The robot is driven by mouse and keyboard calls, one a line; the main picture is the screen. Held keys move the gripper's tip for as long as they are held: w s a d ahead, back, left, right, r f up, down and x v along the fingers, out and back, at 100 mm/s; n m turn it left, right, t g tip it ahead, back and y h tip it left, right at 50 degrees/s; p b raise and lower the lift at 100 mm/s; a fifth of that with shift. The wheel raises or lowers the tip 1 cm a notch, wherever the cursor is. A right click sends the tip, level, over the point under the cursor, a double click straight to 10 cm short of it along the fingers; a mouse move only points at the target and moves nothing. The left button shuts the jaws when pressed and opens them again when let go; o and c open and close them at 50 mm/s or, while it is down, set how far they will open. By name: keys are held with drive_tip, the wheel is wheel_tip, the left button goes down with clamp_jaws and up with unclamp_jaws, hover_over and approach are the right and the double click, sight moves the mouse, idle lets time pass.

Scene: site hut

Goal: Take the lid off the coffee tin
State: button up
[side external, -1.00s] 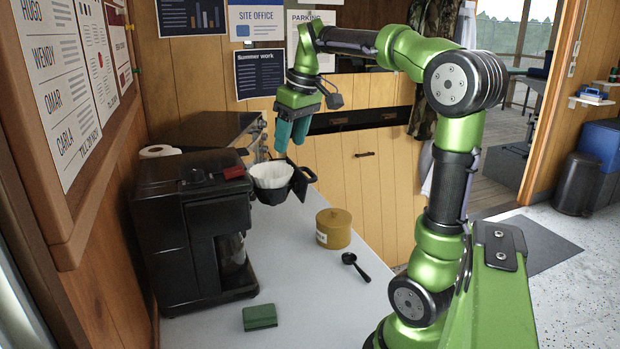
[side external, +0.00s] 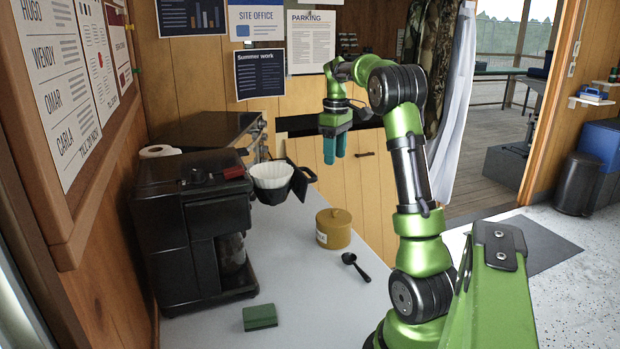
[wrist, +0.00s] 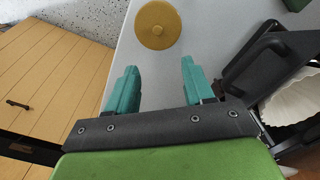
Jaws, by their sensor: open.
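The coffee tin (side external: 333,235) is a round mustard-yellow tin with a pale label, upright on the grey-white counter. Its lid (side external: 334,217) is on, with a small knob in the middle. In the wrist view the lid (wrist: 158,25) shows from above at the top edge, beyond my fingertips. My gripper (side external: 334,160) has teal fingers pointing down. It is in the air above and behind the tin, clear of it. In the wrist view my gripper (wrist: 160,66) is open, with nothing between its fingers.
A filter basket (side external: 272,178) with a white paper filter and black handle stands left of the tin, near the black coffee machine (side external: 193,225). A black scoop (side external: 355,266) lies in front of the tin. A green block (side external: 260,317) lies at the counter's front.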

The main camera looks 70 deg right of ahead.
hover_over(334, 210)
wheel_tip(334, 210, down, 11)
drive_tip(key=shift+a+f, duration=0.15)
drive_tip(key=shift+d+f, duration=0.2)
drive_tip(key=shift+f, duration=2.45)
drive_tip(key=shift+c, duration=0.4)
clamp_jaws()
